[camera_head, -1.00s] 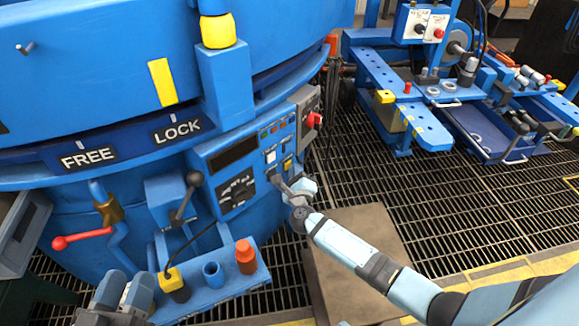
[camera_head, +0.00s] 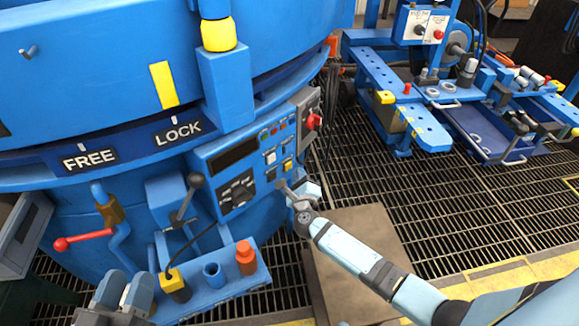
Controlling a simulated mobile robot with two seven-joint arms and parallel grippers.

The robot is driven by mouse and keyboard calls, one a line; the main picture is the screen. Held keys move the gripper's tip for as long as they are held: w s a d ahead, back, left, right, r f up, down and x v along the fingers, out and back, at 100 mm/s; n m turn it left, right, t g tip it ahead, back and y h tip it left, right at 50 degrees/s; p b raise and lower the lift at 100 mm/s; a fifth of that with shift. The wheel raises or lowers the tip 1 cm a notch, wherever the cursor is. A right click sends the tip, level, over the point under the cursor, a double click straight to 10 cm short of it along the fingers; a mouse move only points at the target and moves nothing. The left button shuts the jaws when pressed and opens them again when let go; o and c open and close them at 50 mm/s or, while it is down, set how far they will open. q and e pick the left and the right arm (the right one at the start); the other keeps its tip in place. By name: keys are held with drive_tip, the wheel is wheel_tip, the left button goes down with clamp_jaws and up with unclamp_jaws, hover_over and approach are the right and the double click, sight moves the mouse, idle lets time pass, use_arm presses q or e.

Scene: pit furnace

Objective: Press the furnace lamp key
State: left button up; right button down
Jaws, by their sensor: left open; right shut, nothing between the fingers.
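The blue furnace carries a control panel (camera_head: 228,169) on its front with a dark display, a dial plate, small coloured buttons, and white and yellow keys. I cannot read which one is the lamp key. My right gripper (camera_head: 283,186) is shut and empty, its tip just below these keys at the panel's lower right; I cannot tell whether it touches the panel. My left gripper (camera_head: 125,290) is open at the lower left, in front of the small shelf.
A blue shelf (camera_head: 215,296) holds a yellow-and-black plug, a blue cup and an orange bottle. A lever (camera_head: 188,200) and a red-handled valve (camera_head: 82,238) stand left of the panel. A red knob (camera_head: 314,122) is on its right side. Blue benches (camera_head: 400,110) stand at back right over grating.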

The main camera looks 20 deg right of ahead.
drive_tip(key=s, duration=0.1)
drive_tip(key=s+d+p, duration=0.1)
drive_tip(key=s, duration=0.3)
drive_tip(key=shift+d, duration=0.35)
